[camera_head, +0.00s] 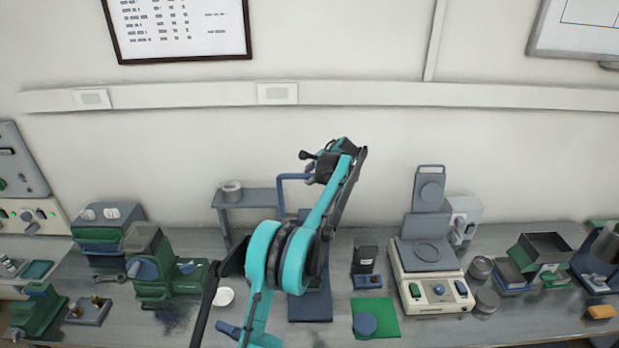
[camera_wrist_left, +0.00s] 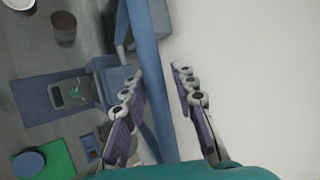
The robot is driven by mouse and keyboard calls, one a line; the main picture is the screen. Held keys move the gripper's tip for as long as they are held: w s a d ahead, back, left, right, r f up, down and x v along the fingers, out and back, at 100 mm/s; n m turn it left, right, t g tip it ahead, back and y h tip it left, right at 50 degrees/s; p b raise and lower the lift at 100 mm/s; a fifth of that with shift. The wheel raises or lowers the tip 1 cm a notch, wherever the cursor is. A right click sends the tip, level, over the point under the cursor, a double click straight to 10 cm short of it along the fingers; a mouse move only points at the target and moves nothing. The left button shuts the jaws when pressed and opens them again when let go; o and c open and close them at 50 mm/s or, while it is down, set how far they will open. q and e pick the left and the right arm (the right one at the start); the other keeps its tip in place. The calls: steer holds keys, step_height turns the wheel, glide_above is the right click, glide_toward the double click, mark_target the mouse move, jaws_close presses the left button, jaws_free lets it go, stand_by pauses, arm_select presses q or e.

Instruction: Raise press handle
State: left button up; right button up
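The blue press stands at the middle of the bench, with a flat base (camera_head: 311,303) and an upright mostly hidden behind my left arm. Its bent blue handle (camera_head: 291,177) sticks up to the left of my gripper. My left gripper (camera_head: 309,168) is raised at the top of the press, by the handle. In the left wrist view my gripper (camera_wrist_left: 158,72) has its two fingers apart, with a long blue bar (camera_wrist_left: 158,50) of the press running between them in the picture. A gap shows beside the right finger; contact with the left finger is unclear. My right gripper is not in view.
A blue stand (camera_head: 256,198) is left of the press. A dark container (camera_head: 366,260), a green mat (camera_head: 376,316) and a cream bench device (camera_head: 429,287) are to the right. Green machines (camera_head: 155,270) are at left. The wall is close behind.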

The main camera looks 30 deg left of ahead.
arm_select(q)
steer(key=shift+o, duration=0.4)
steer(key=shift+f, duration=0.1)
steer(key=v, duration=1.2)
steer(key=s+d+f+n+t+h+b, duration=0.1)
steer(key=s+d+f+n+b, duration=0.1)
steer(key=s+d+f+b, duration=0.35)
steer(key=s+d+f+n+h+b, duration=0.1)
steer(key=s+d+f+h+b, duration=0.15)
steer(key=s, duration=0.55)
steer(key=s+d+f+n+t+h+b, duration=0.1)
steer(key=s+d+f+n+b, duration=0.1)
steer(key=s+d+f+b, duration=0.3)
steer(key=s+d+f+n+h+b, duration=0.2)
steer(key=s+d+f, duration=0.3)
steer(key=s+f, duration=0.5)
steer(key=s+d+f+n+t+h+b, duration=0.1)
steer(key=s+d+f+n+b, duration=0.2)
steer(key=s+f, duration=0.7)
steer(key=shift+s+d+f+h+b, duration=0.2)
steer(key=shift+d+h+b, duration=0.15)
steer(key=shift+d+b, duration=0.7)
steer(key=shift+a, duration=0.15)
